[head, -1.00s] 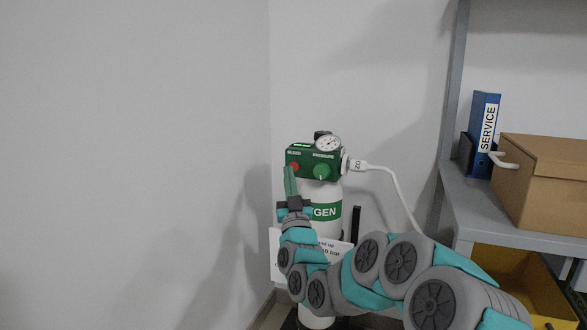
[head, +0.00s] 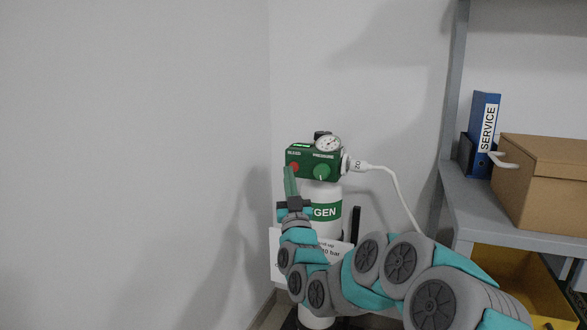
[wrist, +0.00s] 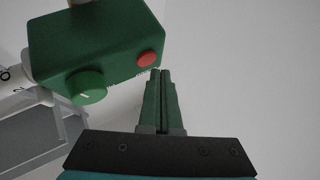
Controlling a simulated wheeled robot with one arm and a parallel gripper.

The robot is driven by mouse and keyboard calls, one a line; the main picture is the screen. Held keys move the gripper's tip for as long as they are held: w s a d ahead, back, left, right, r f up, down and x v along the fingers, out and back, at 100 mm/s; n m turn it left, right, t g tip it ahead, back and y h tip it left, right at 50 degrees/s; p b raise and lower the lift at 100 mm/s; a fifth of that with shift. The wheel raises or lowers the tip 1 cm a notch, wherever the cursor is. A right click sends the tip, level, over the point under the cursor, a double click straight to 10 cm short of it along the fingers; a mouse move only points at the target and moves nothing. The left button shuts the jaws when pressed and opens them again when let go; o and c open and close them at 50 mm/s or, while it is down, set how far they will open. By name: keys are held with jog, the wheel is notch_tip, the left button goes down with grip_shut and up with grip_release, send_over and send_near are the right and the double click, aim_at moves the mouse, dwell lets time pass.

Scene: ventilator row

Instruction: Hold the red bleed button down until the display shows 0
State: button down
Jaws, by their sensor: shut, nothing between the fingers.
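The red bleed button (head: 294,167) is on the left of the front face of a green regulator box (head: 331,158) on top of a white oxygen cylinder (head: 322,193). The button also shows in the wrist view (wrist: 146,58). My gripper (head: 289,169) is shut and empty, its green fingers pointing up at the button. In the wrist view the fingertips (wrist: 161,72) are just beside and below the button; I cannot tell whether they touch it. A small green display (head: 302,145) is on the box top; its reading is too small to make out.
A green pressure knob (head: 321,172) sits right of the button, with a round gauge (head: 328,143) above. A white hose (head: 394,186) runs from the box's right side. A grey shelf (head: 503,211) at right holds a cardboard box (head: 545,180) and blue binder (head: 482,127).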

dwell(0.7)
jog(key=shift+w+d, duration=0.15)
jog(key=shift+w, duration=0.25)
jog(key=shift+w+d, duration=0.15)
jog(key=shift+w, duration=0.15)
dwell(2.7)
jog(key=shift+s+b, duration=0.15)
jog(key=shift+b, duration=0.15)
jog(key=shift+s+a, duration=0.3)
jog(key=shift+s, duration=0.25)
jog(key=shift+s, duration=0.1)
jog(key=shift+s+a, duration=0.3)
jog(key=shift+s, duration=0.45)
jog(key=shift+s+a, duration=0.25)
jog(key=shift+s, duration=0.5)
jog(key=shift+s+a, duration=0.3)
jog(key=shift+s, duration=0.45)
